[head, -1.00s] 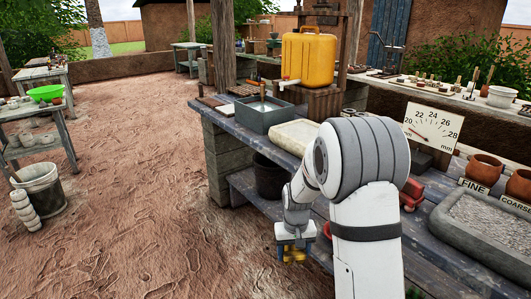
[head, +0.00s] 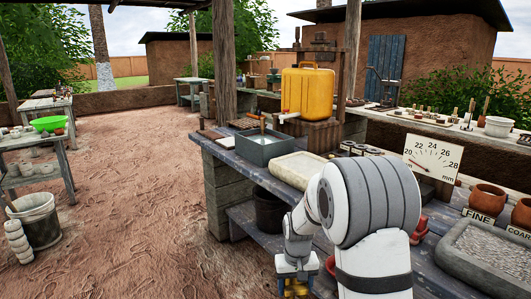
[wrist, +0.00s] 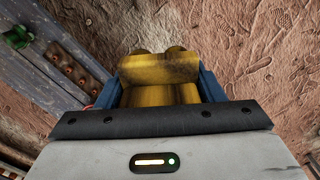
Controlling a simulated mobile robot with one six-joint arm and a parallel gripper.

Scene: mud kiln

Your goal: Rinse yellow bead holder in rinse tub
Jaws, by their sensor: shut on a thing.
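My gripper (head: 297,285) hangs low beside the front edge of the bench in the head view, left of my arm. In the wrist view its blue fingers are shut on the yellow bead holder (wrist: 160,68), a yellow-brown block with two rounded parts at its far end. In the head view only a bit of yellow shows under the gripper, at the picture's bottom edge. The rinse tub (head: 264,157) is a grey open box on the bench top, farther off and above the gripper in the picture. It appears to hold water, with something upright in it.
A yellow jerrycan (head: 307,92) with a tap stands behind the tub. A pale slab (head: 299,171) lies on the bench nearer me. A dark bucket (head: 269,210) stands under the bench top. A dial board (head: 433,158) stands at right. Bare earth floor is open at left.

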